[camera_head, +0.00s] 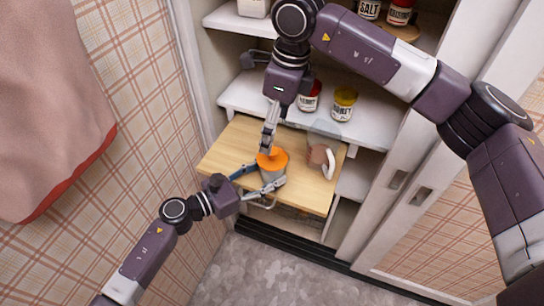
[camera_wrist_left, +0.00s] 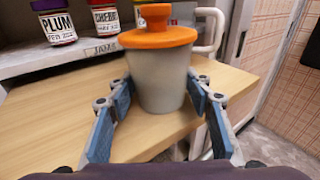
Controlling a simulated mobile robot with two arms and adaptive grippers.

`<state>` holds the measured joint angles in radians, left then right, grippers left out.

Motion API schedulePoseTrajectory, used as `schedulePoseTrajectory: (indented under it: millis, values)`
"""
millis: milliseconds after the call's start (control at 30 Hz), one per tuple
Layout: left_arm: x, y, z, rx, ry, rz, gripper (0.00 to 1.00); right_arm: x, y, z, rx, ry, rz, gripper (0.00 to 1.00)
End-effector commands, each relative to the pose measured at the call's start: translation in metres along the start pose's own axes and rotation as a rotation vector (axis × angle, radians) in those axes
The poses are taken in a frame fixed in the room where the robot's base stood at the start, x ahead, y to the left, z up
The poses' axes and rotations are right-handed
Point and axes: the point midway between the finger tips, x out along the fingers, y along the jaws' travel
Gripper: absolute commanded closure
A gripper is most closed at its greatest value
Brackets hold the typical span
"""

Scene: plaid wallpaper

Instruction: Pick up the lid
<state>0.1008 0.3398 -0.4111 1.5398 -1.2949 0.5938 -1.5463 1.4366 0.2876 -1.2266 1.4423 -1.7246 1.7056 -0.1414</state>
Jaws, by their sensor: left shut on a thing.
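The orange lid (camera_head: 273,160) with a knob sits on a grey canister (camera_head: 271,177) on a wooden pull-out board. In the left wrist view the lid (camera_wrist_left: 158,38) lies flat on top of the upright canister (camera_wrist_left: 160,85). My left gripper (camera_head: 270,175) is shut on the canister, with its fingers (camera_wrist_left: 160,90) on either side of the body below the lid. My right gripper (camera_head: 267,148) points down at the lid's knob from above. Its fingertips are small and overlap the knob, so I cannot tell whether they hold it.
The wooden board (camera_head: 234,150) has free room left of the canister. A clear pitcher (camera_head: 323,135) with a white handle stands close on its right. Labelled jars (camera_head: 344,103) stand on the white shelf (camera_head: 245,92) behind. Cabinet walls and a sliding door (camera_head: 400,170) are at the right.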

Motion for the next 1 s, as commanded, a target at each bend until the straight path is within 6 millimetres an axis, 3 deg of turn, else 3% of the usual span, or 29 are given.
schedulePoseTrajectory:
  millis: [133, 467, 700, 1000]
  values:
    - [0.0, 0.0, 0.0, 0.0, 0.0, 0.0, 0.67, 0.025, 0.001, -0.001, 0.001, 0.001, 0.003, 0.22]
    - [0.0, 0.0, 0.0, 0.0, 0.001, 0.0, 0.67, 0.049, -0.001, -0.003, 0.0, 0.002, 0.003, 0.22]
    - [0.0, 0.0, 0.0, 0.0, 0.0, 0.0, 0.67, 0.084, -0.003, -0.005, 0.0, 0.0, 0.005, 0.22]
    - [0.0, 0.0, 0.0, 0.0, 0.001, 0.0, 0.67, 0.089, -0.004, -0.005, -0.001, 0.0, 0.002, 0.26]
